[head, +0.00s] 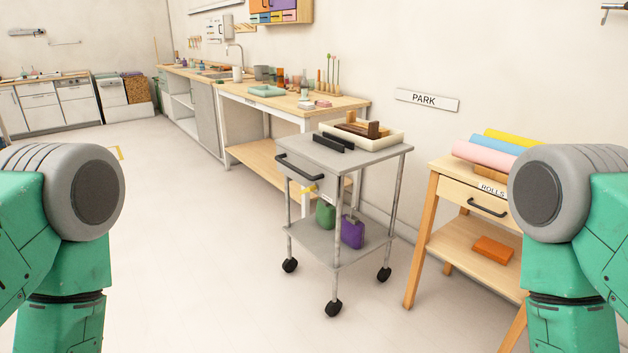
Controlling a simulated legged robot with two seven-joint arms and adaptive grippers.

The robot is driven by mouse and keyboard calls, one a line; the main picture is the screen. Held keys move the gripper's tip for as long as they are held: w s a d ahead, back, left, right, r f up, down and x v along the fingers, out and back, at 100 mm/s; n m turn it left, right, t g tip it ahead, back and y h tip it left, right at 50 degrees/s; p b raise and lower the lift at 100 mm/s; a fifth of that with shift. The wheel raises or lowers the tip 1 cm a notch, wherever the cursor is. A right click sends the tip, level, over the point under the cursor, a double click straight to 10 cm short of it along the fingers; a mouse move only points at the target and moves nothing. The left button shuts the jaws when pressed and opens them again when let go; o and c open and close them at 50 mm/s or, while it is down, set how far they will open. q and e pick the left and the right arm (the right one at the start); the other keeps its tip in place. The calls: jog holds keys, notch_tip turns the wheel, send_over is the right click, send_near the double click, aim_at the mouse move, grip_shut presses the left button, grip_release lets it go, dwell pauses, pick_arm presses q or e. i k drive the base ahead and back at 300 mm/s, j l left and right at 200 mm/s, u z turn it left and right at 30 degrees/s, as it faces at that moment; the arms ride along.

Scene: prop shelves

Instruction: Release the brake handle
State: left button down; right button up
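A grey two-tier cart (340,158) on black casters stands in the middle of the head view. A black bar handle (298,167) crosses its near upper side. A small yellow piece (308,189) sits just below that side, beside a leg; it may be the brake handle, but I cannot tell for sure. A black block-like piece (334,141) lies on the top. My green arms show at the left and right edges. Neither gripper is in view, so their states are hidden.
The cart carries a cream tray (390,138) on top and green (325,214) and purple (352,232) items below. A wooden stand (431,222) with coloured rolls is close on its right. Floor (190,250) at left is clear.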

aim_at(315, 187)
jog(key=i+j+z, duration=0.15)
jog(key=i+z, duration=0.2)
jog(key=i, duration=0.15)
jog(key=i+j+z, duration=0.3)
jog(key=i, duration=0.25)
jog(key=i+j+z, duration=0.35)
jog(key=i, duration=0.1)
